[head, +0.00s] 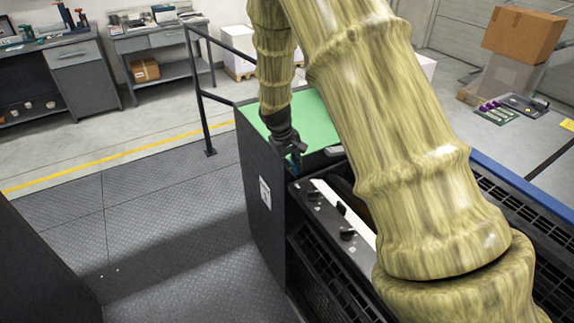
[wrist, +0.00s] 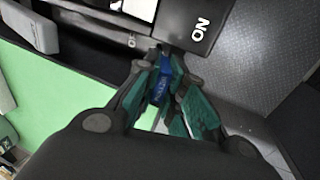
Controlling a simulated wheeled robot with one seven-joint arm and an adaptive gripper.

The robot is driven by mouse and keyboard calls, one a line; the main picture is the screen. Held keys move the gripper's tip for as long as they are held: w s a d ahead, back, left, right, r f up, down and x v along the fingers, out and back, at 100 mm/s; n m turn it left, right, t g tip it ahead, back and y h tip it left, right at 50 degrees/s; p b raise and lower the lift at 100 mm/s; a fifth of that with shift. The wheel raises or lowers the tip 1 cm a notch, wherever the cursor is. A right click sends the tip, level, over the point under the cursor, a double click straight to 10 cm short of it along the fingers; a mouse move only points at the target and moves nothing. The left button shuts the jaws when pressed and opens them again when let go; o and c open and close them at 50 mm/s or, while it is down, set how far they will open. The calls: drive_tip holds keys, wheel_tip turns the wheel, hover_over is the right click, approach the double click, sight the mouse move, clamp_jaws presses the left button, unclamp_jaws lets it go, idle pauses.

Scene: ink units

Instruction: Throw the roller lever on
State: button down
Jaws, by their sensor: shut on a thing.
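My gripper (head: 294,156) is at the corner of the black machine, beside the green top. In the wrist view my gripper (wrist: 172,78), with teal finger pads, is shut on a blue lever handle (wrist: 159,88). The blue handle has small raised or printed marks and lies between the pads. Above it in that view is a black panel (wrist: 203,15) with a white ON mark. In the head view the handle is mostly hidden by my fingers, so its exact angle cannot be told.
Black knobs (head: 347,233) stand along the machine's edge, by a white strip. A dark railing (head: 203,95) stands behind. The tread-plate floor (head: 170,220) at left is open. My arm hides much of the machine.

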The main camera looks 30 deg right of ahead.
drive_tip(key=shift+s+a+f, duration=0.1)
drive_tip(key=shift+a+f, duration=0.2)
drive_tip(key=shift+a, duration=0.35)
drive_tip(key=c, duration=1.7)
unclamp_jaws()
drive_tip(key=shift+a+f, duration=0.1)
drive_tip(key=shift+o, duration=0.9)
drive_tip(key=v, duration=1.2)
